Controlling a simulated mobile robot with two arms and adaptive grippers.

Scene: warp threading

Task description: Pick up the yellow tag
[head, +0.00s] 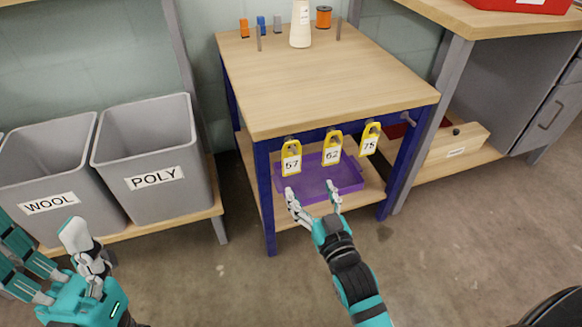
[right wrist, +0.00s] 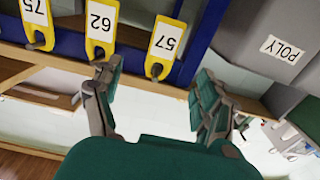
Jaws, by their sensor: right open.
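Three yellow tags with white number labels hang in a row on the front of the blue-framed table. The left tag (head: 291,158) reads 57, the middle tag (head: 332,149) appears to read 62, and the right tag (head: 370,139) reads 75. The right wrist view shows them upside down: the 57 tag (right wrist: 165,43), the middle tag (right wrist: 101,25) and the 75 tag (right wrist: 37,18). My right gripper (head: 312,191) is open and empty below the 57 and middle tags, apart from them; its fingers also show in the right wrist view (right wrist: 154,79). My left gripper (head: 48,250) appears open and empty at lower left.
A purple tray (head: 350,181) lies on the table's lower shelf behind the tags. Grey WOOL (head: 70,160) and POLY (head: 150,135) bins stand to the left. A white cone (head: 300,28) and small spools stand on the tabletop (head: 330,85). The floor in front is clear.

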